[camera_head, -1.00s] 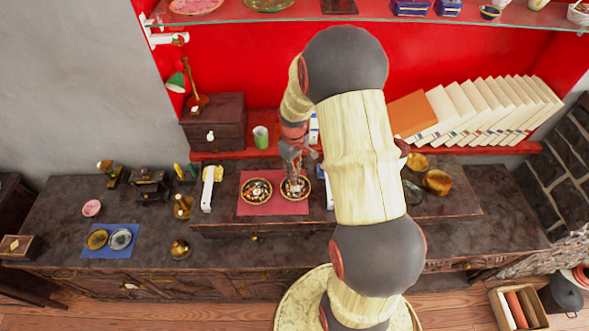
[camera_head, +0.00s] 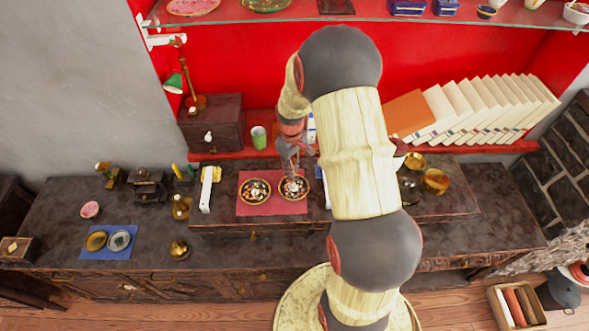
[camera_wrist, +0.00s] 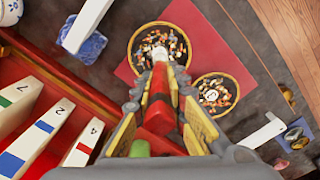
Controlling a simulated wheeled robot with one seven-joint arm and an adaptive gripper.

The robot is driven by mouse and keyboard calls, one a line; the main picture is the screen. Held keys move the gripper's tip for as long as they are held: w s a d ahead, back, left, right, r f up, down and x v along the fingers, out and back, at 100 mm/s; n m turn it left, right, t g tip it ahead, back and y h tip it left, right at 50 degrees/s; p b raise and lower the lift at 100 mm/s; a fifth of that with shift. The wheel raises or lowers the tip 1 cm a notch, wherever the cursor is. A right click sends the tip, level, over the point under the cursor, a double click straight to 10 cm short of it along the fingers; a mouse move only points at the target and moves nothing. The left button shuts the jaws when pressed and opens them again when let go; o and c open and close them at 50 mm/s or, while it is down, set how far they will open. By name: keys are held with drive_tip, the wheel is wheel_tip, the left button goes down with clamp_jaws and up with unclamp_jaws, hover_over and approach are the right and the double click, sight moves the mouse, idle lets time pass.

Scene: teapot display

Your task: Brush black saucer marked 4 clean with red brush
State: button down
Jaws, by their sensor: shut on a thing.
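My gripper (camera_wrist: 160,105) is shut on a red brush (camera_wrist: 159,113), its pale tip pointing at one saucer. That dark, gold-rimmed saucer (camera_wrist: 133,46) is full of mixed crumbs; it is the right one in the head view (camera_head: 281,198). A second similar saucer (camera_wrist: 197,86), also littered, is the left one in the head view (camera_head: 241,197). Both stand on a red mat (camera_head: 273,208). The second saucer has a round white mark at its middle, too small to read. The brush covers part of the first saucer; I cannot tell whether it touches the crumbs.
White blocks marked 7, 2 and 4 (camera_wrist: 84,142) stand on the red ledge by my gripper. A white upright piece (camera_head: 207,190) stands left of the mat. A blue mat (camera_head: 108,253) with two small dishes lies further left. Bowls (camera_head: 434,181) stand right of my arm.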

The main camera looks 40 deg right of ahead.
drive_tip(key=shift+s+a, duration=0.35)
drive_tip(key=shift+s, duration=0.15)
drive_tip(key=shift+w+d, duration=0.35)
drive_tip(key=shift+w, duration=0.15)
drive_tip(key=shift+s+a+f, duration=0.1)
drive_tip(key=shift+s+a, duration=0.25)
drive_tip(key=shift+s, duration=0.2)
drive_tip(key=shift+s+d+p, duration=0.3)
drive_tip(key=shift+s+d, duration=0.05)
drive_tip(key=shift+d, duration=0.2)
wheel_tip(320, 180, up, 6)
drive_tip(key=p, duration=0.3)
drive_tip(key=shift+p, duration=0.4)
